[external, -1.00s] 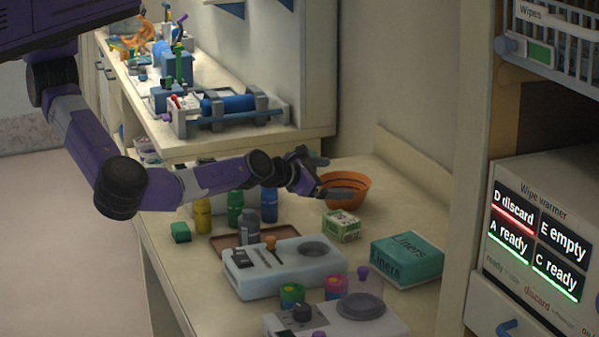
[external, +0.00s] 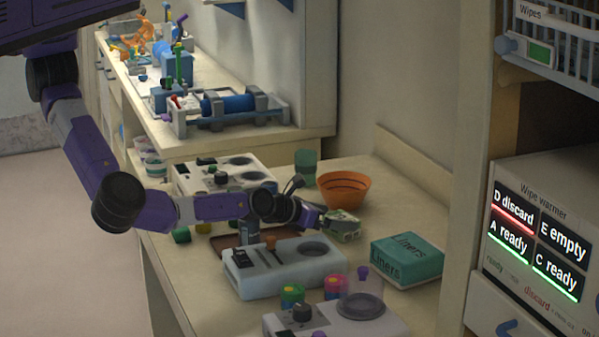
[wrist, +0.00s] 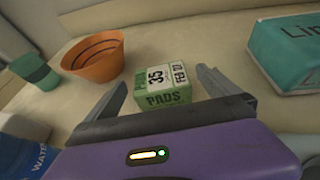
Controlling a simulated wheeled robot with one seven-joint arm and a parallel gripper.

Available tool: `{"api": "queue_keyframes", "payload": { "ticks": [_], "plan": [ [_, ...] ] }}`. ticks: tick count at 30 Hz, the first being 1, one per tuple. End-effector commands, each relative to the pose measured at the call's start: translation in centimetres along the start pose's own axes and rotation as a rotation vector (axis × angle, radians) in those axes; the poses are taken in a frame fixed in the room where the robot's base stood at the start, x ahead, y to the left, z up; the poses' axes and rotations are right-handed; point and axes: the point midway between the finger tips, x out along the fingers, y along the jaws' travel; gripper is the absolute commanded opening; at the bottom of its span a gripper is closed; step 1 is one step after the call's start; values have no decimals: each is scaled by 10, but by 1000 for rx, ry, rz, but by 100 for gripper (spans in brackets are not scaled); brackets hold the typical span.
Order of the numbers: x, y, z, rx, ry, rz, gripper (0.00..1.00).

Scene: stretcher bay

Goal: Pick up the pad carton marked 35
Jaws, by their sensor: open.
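The pad carton marked 35 (wrist: 166,83) is a small green and white box on the counter, with "35" and "PADS" readable in the wrist view. It also shows in the external view (external: 346,229), partly hidden by my gripper. My gripper (wrist: 163,82) is open and empty of any hold. In the wrist view its two fingers point toward the carton, one to each side, with the carton between and slightly beyond their tips. In the external view my gripper (external: 328,222) is low over the counter beside the carton.
An orange bowl (wrist: 94,57) stands just left of the carton, with a green cup (wrist: 36,71) further left. A teal Liners box (wrist: 291,50) lies to the right. A grey-white device (external: 285,270) stands in front in the external view. Counter between carton and Liners box is clear.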

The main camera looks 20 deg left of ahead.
Motion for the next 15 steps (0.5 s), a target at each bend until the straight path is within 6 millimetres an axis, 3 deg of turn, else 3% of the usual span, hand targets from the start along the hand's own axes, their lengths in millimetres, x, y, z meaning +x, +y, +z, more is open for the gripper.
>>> {"api": "queue_keyframes", "payload": {
  "ticks": [6,15],
  "plan": [
    [26,1,1,1,0,2,100],
    [30,0,1,0,-1,1,100]
  ]
}}
